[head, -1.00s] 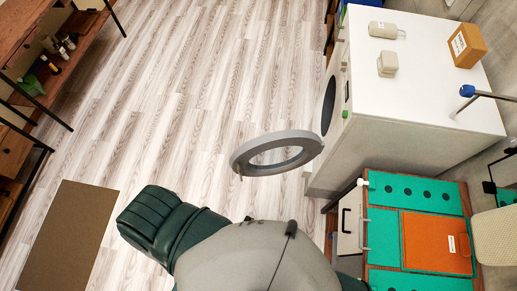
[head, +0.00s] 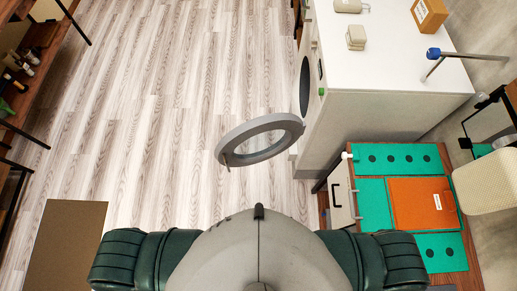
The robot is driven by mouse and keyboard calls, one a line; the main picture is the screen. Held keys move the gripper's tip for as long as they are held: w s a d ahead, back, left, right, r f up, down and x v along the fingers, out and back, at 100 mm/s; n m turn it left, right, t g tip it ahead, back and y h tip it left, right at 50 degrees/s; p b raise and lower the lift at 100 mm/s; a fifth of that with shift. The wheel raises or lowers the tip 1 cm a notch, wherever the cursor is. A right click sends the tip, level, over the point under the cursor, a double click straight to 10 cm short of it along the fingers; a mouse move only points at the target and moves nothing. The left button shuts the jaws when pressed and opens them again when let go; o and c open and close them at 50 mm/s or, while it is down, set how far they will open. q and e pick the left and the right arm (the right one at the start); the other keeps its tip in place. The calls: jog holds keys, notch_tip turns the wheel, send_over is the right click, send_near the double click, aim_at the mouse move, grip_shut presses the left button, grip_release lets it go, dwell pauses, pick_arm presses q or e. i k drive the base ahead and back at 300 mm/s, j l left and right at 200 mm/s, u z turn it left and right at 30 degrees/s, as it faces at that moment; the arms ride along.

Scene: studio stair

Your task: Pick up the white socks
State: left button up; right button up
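I see no white socks in the head view. A white washing machine (head: 375,85) stands at the upper right, and its round grey door (head: 232,143) is swung open over the floor. The inside of the drum is dark and cannot be made out. Neither of my grippers is in the picture; only my own torso and shoulders show at the bottom edge.
A teal-topped cabinet (head: 373,203) with an orange panel (head: 421,203) stands right of me, below the washer. A brown mat (head: 66,245) lies at the lower left. Shelving (head: 45,50) lines the left edge. The wooden floor (head: 160,110) between is clear.

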aim_at(355, 36)
jog(key=i+j+z, duration=0.7)
jog(key=k+l, duration=0.05)
jog(key=k, duration=0.05)
